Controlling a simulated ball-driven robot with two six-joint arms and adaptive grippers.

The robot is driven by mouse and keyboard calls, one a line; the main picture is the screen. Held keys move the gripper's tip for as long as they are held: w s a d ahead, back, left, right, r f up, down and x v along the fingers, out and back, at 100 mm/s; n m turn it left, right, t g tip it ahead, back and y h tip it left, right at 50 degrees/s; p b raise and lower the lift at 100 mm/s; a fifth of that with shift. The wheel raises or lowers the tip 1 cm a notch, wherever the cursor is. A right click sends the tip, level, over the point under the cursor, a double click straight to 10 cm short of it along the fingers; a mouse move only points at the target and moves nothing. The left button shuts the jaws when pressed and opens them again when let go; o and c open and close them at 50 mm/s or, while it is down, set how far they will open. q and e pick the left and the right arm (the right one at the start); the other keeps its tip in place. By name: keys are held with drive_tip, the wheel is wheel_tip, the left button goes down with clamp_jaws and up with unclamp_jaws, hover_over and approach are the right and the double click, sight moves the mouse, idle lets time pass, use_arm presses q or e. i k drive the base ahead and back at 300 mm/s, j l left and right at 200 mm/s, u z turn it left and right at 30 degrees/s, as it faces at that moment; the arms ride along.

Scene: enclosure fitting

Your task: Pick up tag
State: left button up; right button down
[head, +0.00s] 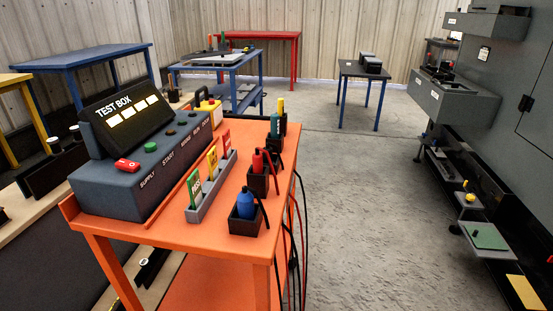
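Three tags stand upright in a grey slotted rack (216,192) on the orange cart in the head view. The green and white tag (194,190) is nearest, the yellow tag (212,162) is in the middle and the red tag (227,145) is farthest. The lettering on the tags is too small to read surely. The lower edges of the tags are hidden in the rack. Neither of my grippers is in view, and nothing touches the tags.
The dark test box (165,172) stands left of the rack. Black holders with a blue plug (245,203), a red plug (257,161) and others line the cart's (185,244) right side, cables hanging over. A grey enclosure (510,80) stands right. The floor between is clear.

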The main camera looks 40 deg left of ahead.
sight(226, 139)
drive_tip(key=i+l+u, duration=0.3)
drive_tip(key=l+u, duration=0.3)
drive_tip(key=i+l+u, duration=0.15)
drive_tip(key=l+u, duration=0.15)
drive_tip(key=l, duration=0.25)
drive_tip(key=l+u, duration=0.4)
drive_tip(key=u, duration=1.35)
drive_tip(key=i+l, duration=0.05)
drive_tip(key=l, duration=0.05)
